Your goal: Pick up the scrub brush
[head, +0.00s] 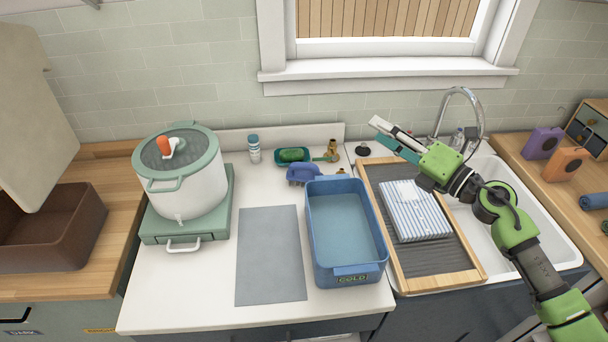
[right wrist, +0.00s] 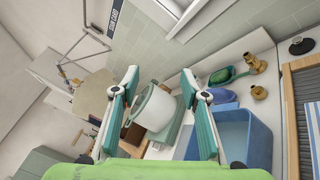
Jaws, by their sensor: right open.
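My right gripper (head: 380,131) is open and empty in the head view. It is raised above the back of the counter, to the right of the brush and apart from it. Its two fingers are spread in the right wrist view (right wrist: 160,76). My left gripper is in neither view.
The blue basin (head: 325,266) marked COLD stands in front of the brush. A white pot (head: 190,195) stands left. A grey mat (head: 270,255) lies flat and bare.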

